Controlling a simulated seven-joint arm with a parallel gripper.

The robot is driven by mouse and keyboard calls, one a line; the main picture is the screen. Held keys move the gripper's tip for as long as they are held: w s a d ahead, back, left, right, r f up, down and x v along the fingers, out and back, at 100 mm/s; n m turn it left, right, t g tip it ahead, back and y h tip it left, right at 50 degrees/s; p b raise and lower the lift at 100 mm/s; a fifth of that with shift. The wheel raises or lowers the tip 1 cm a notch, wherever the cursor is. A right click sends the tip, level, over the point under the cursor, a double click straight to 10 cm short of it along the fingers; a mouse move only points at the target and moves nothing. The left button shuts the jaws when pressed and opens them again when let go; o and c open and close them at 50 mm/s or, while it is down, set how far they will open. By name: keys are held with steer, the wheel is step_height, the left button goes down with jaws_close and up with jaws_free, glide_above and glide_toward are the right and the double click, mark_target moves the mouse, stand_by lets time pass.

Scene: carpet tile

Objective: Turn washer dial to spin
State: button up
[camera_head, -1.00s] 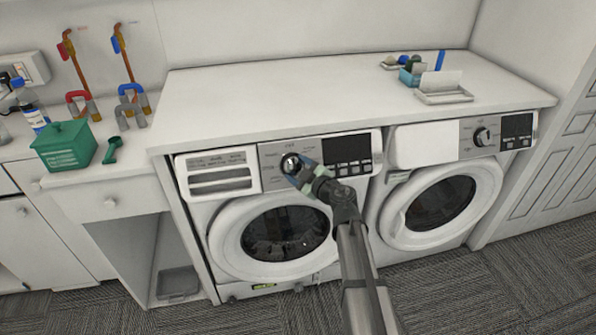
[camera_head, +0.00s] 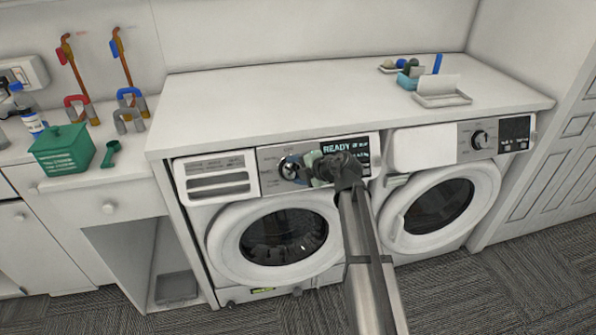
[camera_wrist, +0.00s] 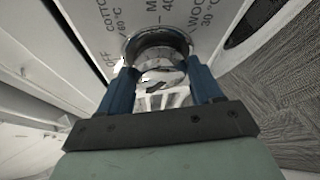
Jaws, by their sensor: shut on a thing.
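The left washer (camera_head: 225,228) has a round dark-and-chrome dial (camera_head: 290,167) on its silver control panel. My gripper (camera_head: 297,168) reaches in from the right and is shut on the dial. In the wrist view the two blue fingers of my gripper (camera_wrist: 163,90) sit on either side of the chrome dial (camera_wrist: 160,55). Labels such as OFF, COTTON, 60°C, MIX, 40, WOOL and 30°C show around the dial on the panel (camera_wrist: 120,14). The dial's pointer and a spin label cannot be made out. The display (camera_head: 345,150) is lit and reads READY, partly hidden by my arm.
A second washer or dryer (camera_head: 405,222) with its own dial (camera_head: 480,139) stands at right. The white counter (camera_head: 300,100) above holds a tray (camera_head: 442,98) and small items. A green box (camera_head: 64,150) and scoop (camera_head: 111,153) are at left. Grey carpet (camera_head: 480,280) lies in front.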

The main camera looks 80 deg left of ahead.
steer(key=n, duration=0.1)
steer(key=n+t+h, duration=0.1)
steer(key=n, duration=0.1)
steer(key=n+t, duration=0.1)
steer(key=n, duration=0.1)
steer(key=shift+s+a+r+h, duration=0.1)
steer(key=shift+s+r+h, duration=0.2)
steer(key=shift+h, duration=0.1)
stand_by(0.4)
steer(key=o, duration=1.1)
steer(key=shift+c, duration=0.2)
steer(key=shift+w, duration=0.1)
steer(key=v, duration=1.3)
steer(key=shift+d+r, duration=0.2)
steer(key=shift+r, duration=0.2)
steer(key=shift+n, duration=0.3)
